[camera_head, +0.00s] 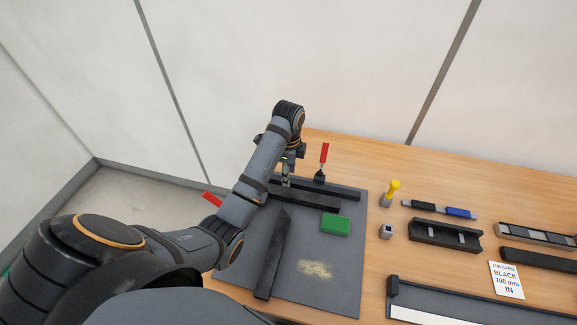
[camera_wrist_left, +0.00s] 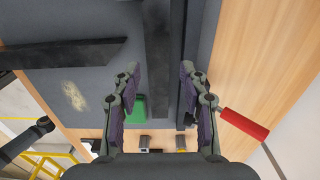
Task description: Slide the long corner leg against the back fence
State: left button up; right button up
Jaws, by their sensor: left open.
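The long corner leg, a dark bar (camera_head: 312,201), lies on the grey mat just in front of the dark back fence (camera_head: 338,190). My left gripper (camera_head: 287,181) is open above the left part of the leg. In the left wrist view its fingers (camera_wrist_left: 160,75) are apart, with the leg showing between them. A second dark leg with an angled end (camera_head: 269,258) lies across the mat. My right gripper is not in view.
A green block (camera_head: 335,225) sits in front of the leg's right end. A red-handled clamp (camera_head: 323,155) stands at the fence. Sawdust (camera_head: 315,269) lies on the grey mat (camera_head: 335,288). Tools and a job card (camera_head: 506,280) lie on the right of the bench.

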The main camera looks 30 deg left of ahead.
aim_at(288, 192)
pick_arm(q)
jog(key=shift+s+f+b, duration=0.25)
jog(key=shift+f+b, duration=0.35)
jog(key=shift+s+f+b, duration=0.2)
jog(key=shift+f+b, duration=0.4)
notch_tip(288, 192, down, 3)
jog(key=shift+w+r+p, duration=0.1)
jog(key=shift+r+p, duration=0.05)
jog(key=shift+p, duration=0.5)
notch_tip(288, 192, down, 4)
jog(key=shift+w+f+p, duration=0.1)
jog(key=shift+w+p, duration=0.05)
jog(key=shift+p, duration=0.15)
jog(key=shift+f, duration=0.5)
jog(key=shift+c, duration=0.5)
jog(key=c, duration=0.7)
grip_shut()
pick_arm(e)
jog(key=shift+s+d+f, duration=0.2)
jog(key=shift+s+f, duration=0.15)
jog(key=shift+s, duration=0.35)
